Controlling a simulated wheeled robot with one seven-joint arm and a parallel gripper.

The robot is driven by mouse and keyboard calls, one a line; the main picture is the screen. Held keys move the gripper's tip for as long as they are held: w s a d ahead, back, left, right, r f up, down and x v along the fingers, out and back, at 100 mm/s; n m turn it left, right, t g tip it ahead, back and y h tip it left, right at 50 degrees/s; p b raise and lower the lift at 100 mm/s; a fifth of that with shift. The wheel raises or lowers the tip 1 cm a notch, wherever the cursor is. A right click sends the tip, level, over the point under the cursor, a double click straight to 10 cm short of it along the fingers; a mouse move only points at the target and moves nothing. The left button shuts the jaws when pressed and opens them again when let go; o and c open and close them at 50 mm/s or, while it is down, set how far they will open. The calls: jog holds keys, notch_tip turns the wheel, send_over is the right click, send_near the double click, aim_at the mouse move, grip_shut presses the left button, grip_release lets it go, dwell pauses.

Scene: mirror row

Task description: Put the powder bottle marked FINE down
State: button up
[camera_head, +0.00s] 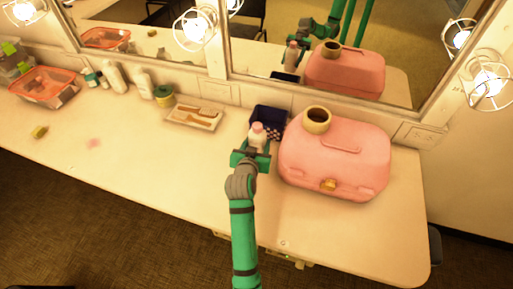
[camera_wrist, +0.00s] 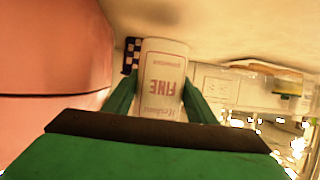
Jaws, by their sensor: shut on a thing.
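The powder bottle marked FINE (camera_wrist: 162,82) is white, and its printing appears upside down in the wrist view. In the head view it shows as a pale bottle with a pinkish cap (camera_head: 257,132). My gripper (camera_head: 250,155) is shut on it, with a green finger on each side in the wrist view (camera_wrist: 156,95). The bottle is beside the pink case, in front of a dark blue box (camera_head: 268,121) with a checkered part. Whether its base touches the counter is hidden by my gripper.
A pink case (camera_head: 335,165) stands close on the right, with a tape-like ring (camera_head: 317,120) on top. A tray with brushes (camera_head: 195,117) lies to the left. Other bottles (camera_head: 115,77) and an orange-rimmed basket (camera_head: 45,85) stand farther left. The counter's front middle (camera_head: 150,165) is clear. A mirror stands behind.

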jog(key=s+r, duration=0.4)
jog(key=r, duration=0.1)
jog(key=shift+s+r, duration=0.3)
send_near(259, 141)
jog(key=shift+s+d+r, duration=0.65)
jog(key=shift+s+d, duration=0.1)
jog(key=shift+s, duration=0.25)
